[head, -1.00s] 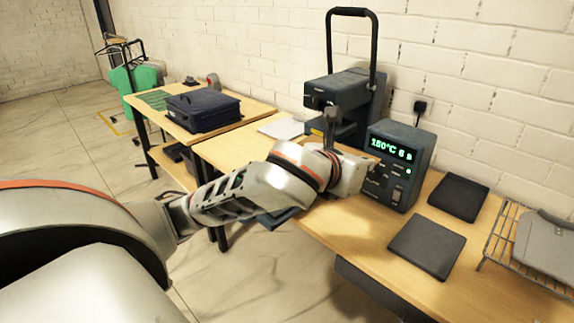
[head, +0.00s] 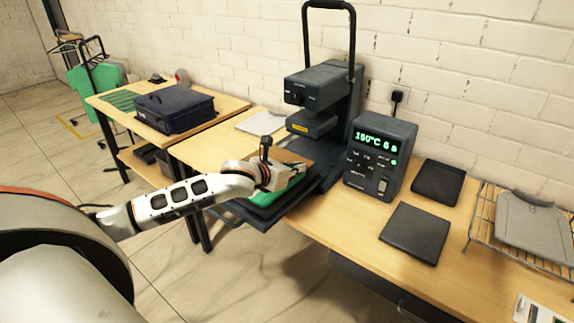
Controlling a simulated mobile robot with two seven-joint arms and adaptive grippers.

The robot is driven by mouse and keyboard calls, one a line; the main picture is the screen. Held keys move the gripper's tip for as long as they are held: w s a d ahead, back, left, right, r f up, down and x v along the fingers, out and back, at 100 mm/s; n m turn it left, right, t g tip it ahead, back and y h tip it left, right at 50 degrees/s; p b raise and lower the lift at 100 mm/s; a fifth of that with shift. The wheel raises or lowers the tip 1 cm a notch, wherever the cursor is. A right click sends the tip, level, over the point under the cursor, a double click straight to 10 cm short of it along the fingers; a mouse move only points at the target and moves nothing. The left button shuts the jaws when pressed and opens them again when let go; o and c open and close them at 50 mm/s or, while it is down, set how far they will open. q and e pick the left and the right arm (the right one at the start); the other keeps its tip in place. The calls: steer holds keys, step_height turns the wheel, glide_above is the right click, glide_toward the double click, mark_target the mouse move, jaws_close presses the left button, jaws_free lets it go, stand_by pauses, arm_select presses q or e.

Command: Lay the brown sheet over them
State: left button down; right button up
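The brown sheet (head: 297,158) shows as a strip behind and beside my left gripper (head: 291,171). My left gripper seems shut on it, though the hand hides most of the fingertips and the sheet. The sheet is just over a green garment (head: 280,193) on the pulled-out lower plate (head: 236,211) of the heat press (head: 327,90). I cannot tell whether the sheet touches the garment. Whatever lies on the garment under the sheet is hidden. My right gripper is out of view.
The control box (head: 380,157) stands right of the press. Two dark pads (head: 415,232) lie on the table (head: 345,232), beside a wire rack (head: 482,228) with a grey garment (head: 535,225). A dark blue case (head: 175,108) sits on the left table.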

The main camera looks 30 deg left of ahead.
arm_select(q)
steer(key=a, duration=0.1)
steer(key=a+f, duration=0.1)
steer(key=a, duration=0.1)
steer(key=shift+w+a+f, duration=0.2)
steer(key=shift+a+f, duration=0.05)
steer(key=shift+a, duration=0.05)
steer(key=shift+a+f, duration=0.25)
steer(key=shift+a, duration=0.05)
steer(key=shift+f, duration=0.45)
steer(key=shift+f+b, duration=0.6)
steer(key=shift+f, duration=0.05)
steer(key=shift+f+b, duration=0.5)
steer(key=shift+f, duration=0.35)
steer(key=shift+f+b, duration=0.35)
steer(key=shift+f, duration=0.4)
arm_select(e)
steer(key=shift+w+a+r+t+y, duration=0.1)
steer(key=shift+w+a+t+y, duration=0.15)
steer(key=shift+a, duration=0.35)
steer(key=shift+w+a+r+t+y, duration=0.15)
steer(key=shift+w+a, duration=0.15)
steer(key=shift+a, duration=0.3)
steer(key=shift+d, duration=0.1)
arm_select(q)
steer(key=c, duration=2.2)
jaws_free()
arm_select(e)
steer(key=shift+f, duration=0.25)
